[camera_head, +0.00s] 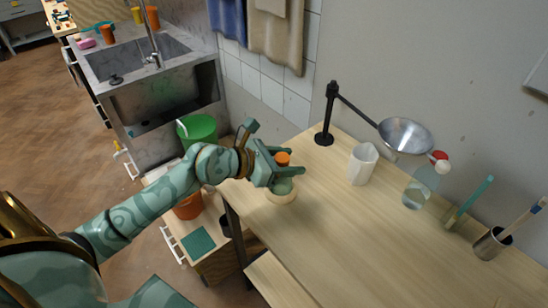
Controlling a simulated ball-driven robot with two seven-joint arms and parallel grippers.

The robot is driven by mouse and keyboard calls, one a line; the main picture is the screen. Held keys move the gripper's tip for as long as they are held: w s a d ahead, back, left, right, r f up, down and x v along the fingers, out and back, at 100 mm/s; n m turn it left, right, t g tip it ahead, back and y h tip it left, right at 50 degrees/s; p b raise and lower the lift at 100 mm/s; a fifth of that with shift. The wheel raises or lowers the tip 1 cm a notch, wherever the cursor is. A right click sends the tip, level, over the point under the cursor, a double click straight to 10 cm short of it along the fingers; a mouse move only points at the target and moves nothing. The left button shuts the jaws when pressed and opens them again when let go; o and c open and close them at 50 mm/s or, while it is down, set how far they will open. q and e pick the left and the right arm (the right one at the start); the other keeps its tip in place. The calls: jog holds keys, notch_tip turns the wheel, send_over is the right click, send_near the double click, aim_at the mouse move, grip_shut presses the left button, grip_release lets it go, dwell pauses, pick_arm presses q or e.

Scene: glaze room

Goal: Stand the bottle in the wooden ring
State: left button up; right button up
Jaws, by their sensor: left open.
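A small bottle with an orange cap (283,158) and a pale green body (283,187) is at the near left part of the wooden table. It looks upright. The pale wooden ring (281,198) lies on the table at the bottle's foot, and the bottle appears to stand within it. My left gripper (287,172) is open, with its fingers around the bottle's upper part, hiding some of it. Whether the fingers touch the bottle cannot be told. My right gripper is not in view.
On the table (345,235) stand a white cup (363,164), a clear bottle with a red and white top (421,187), a holder with a teal tool (455,217), and a metal pot (491,243). A black stand (325,130) bears a metal bowl (405,135). The table's front middle is clear.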

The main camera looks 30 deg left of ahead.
pick_arm(q)
jog(key=p+v, duration=0.1)
jog(key=v, duration=1)
jog(key=shift+s+a+p, duration=0.2)
jog(key=shift+s+p, duration=0.1)
jog(key=shift+s, duration=0.05)
